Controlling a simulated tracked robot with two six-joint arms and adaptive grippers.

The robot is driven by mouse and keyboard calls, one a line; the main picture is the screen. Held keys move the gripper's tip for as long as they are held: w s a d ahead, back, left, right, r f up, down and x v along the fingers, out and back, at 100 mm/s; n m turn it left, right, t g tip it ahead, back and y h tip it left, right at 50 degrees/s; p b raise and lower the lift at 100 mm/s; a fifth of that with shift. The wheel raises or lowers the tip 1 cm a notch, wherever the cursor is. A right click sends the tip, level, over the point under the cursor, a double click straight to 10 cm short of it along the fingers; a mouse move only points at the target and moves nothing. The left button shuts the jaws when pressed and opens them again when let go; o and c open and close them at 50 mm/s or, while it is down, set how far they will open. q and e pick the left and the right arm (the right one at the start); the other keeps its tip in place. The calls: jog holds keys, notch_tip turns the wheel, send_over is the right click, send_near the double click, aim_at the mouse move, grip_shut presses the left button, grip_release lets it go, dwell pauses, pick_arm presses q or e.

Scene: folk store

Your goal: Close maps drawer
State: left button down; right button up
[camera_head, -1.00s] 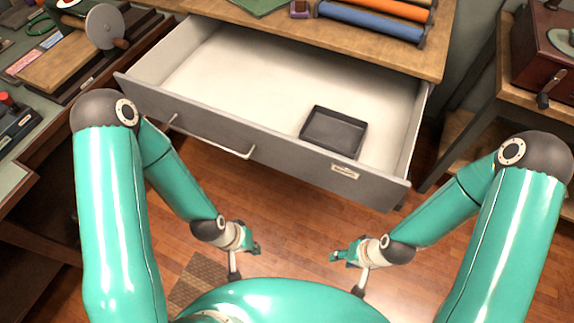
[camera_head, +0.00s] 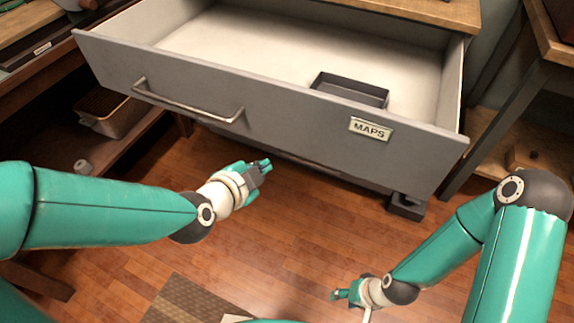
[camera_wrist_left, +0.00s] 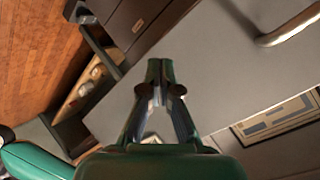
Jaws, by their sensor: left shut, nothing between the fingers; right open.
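The maps drawer (camera_head: 290,112) is pulled open in the head view, with a grey front, a pale inside, a "MAPS" label (camera_head: 370,129) and a bar handle (camera_head: 187,104) left of centre. A dark tray (camera_head: 350,88) lies inside it. My left gripper (camera_head: 262,168) is shut and empty, below and in front of the drawer front, apart from it in the head view. In the left wrist view, the shut fingers (camera_wrist_left: 160,70) overlap the grey front, with the handle (camera_wrist_left: 290,25) at the upper right. My right gripper (camera_head: 338,295) is open and low over the floor, away from the drawer.
A wooden tabletop (camera_head: 420,10) lies above the drawer. A shelf with a bin (camera_head: 112,112) stands at left, and a wooden stand (camera_head: 510,95) at right. A mat (camera_head: 190,302) lies on the floor.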

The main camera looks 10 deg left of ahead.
aim_at(290, 125)
pick_arm(q)
jog(key=s+r+m+t+h+b, duration=0.25)
jog(key=s+m+t+b, duration=0.45)
jog(key=b, duration=0.9)
pick_arm(e)
notch_tip(290, 125, down, 19)
pick_arm(q)
jog(key=shift+m+g+y, duration=0.35)
jog(key=shift+m+g, duration=0.05)
jog(key=shift+m, duration=0.2)
jog(key=p+x, duration=0.2)
jog(key=x, duration=0.2)
jog(key=p+x, duration=0.3)
jog(key=x, duration=0.2)
jog(key=p+x, duration=0.2)
jog(key=x, duration=0.2)
jog(key=shift+w+a+r+p, duration=0.25)
jog(key=shift+w+p, duration=0.1)
jog(key=shift+w, duration=0.05)
jog(key=shift+w+d, duration=0.15)
jog(key=shift+w, duration=0.2)
pick_arm(e)
notch_tip(290, 125, up, 8)
jog(key=shift+f, duration=0.25)
